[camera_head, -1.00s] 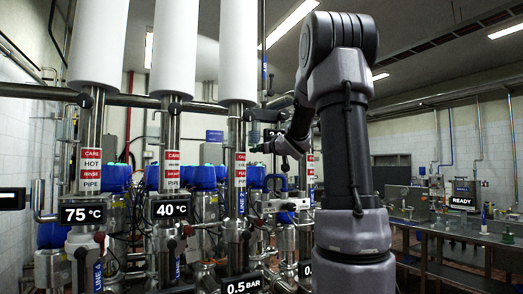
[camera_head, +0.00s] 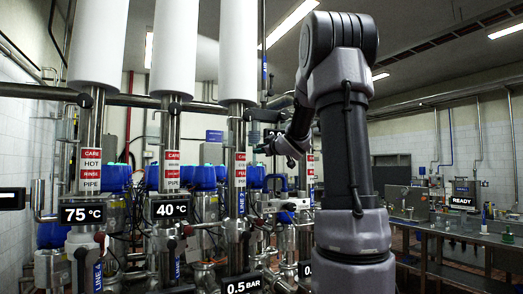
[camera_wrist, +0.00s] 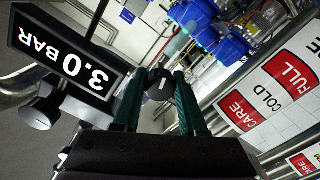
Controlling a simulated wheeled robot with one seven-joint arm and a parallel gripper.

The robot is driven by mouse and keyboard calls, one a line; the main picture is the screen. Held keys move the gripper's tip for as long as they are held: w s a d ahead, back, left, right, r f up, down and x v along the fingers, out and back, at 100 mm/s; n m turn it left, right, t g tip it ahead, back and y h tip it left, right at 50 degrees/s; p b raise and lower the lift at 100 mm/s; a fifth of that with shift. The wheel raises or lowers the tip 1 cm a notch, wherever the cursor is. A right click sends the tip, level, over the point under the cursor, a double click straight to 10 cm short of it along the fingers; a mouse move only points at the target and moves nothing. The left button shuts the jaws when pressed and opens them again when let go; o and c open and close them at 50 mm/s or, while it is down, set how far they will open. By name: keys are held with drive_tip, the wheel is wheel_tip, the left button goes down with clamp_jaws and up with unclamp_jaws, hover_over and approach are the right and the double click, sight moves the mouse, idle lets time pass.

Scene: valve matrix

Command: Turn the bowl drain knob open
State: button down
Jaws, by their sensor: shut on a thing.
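A dark round knob (camera_wrist: 157,88) with a short white line on its face sits between my fingertips in the wrist view. My gripper (camera_wrist: 158,100) has two green fingers, one on each side of this knob, and is shut on it. No label naming the knob is readable. In the head view, my gripper (camera_head: 264,148) is small beside the third pipe, and the knob it holds cannot be made out there.
A display reading 3.0 BAR (camera_wrist: 68,62) and a black knob (camera_wrist: 38,113) are close on the left in the wrist view. Pipes with red and white labels (camera_wrist: 272,88) stand at right. In the head view, a steel bench (camera_head: 460,232) stands at right.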

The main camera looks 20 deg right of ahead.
drive_tip(key=n, duration=1.4)
idle(0.5)
drive_tip(key=shift+c, duration=2.3)
unclamp_jaws()
drive_tip(key=s, duration=1.1)
drive_tip(key=shift+d, duration=0.25)
